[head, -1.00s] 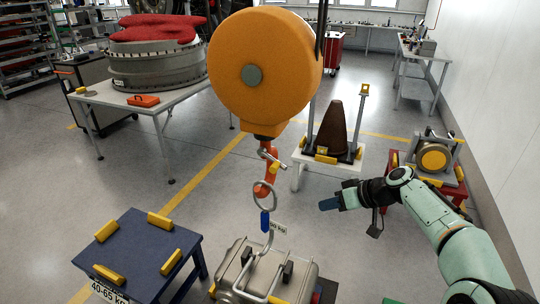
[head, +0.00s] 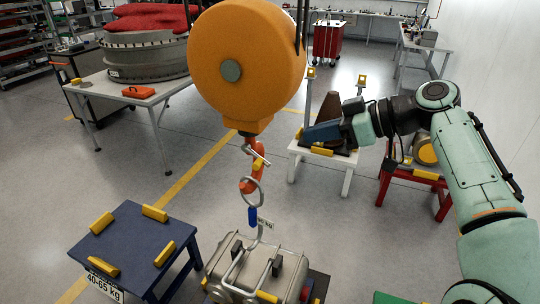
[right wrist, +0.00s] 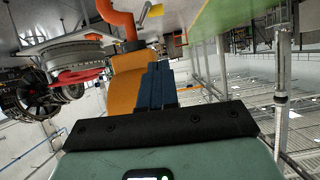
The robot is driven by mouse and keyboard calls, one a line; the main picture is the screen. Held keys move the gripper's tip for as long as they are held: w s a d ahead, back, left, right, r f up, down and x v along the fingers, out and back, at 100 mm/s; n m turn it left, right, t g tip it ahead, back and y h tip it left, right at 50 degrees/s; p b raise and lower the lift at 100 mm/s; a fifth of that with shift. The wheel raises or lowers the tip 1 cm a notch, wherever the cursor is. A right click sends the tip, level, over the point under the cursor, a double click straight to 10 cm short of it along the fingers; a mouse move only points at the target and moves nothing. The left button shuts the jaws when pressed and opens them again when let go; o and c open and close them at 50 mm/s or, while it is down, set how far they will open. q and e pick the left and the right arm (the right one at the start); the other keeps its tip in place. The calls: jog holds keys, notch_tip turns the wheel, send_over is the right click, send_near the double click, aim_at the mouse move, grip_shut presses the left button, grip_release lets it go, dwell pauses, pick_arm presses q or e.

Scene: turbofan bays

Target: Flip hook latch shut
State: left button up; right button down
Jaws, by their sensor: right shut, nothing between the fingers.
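The orange hook (head: 248,184) hangs below the big round orange hoist housing (head: 246,68). A grey latch bar (head: 257,155) with a yellow tab (head: 257,164) slants out at its upper right and seems to stand away from the hook's tip. A metal ring (head: 254,191) with a blue piece (head: 252,216) sits at the hook's lower end. My right gripper (head: 308,133) is shut and empty, right of the hook and apart from it. Its blue fingers (right wrist: 156,87) point toward the orange housing in the right wrist view, where the hook (right wrist: 118,22) shows at the top. My left gripper is out of view.
A grey metal case (head: 262,262) with a bent-tube lifting frame stands below the hook. A blue stand (head: 130,245) with yellow blocks is at left. A white stand (head: 320,158) with a brown cone is behind my gripper. A red stand (head: 410,172) is at right.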

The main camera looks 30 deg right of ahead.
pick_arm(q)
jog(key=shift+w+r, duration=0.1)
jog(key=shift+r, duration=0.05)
pick_arm(e)
jog(key=w+a+f, duration=0.7)
jog(key=f, duration=0.1)
jog(key=shift+w+f, duration=0.1)
jog(key=shift+w, duration=0.05)
jog(key=shift+d, duration=0.1)
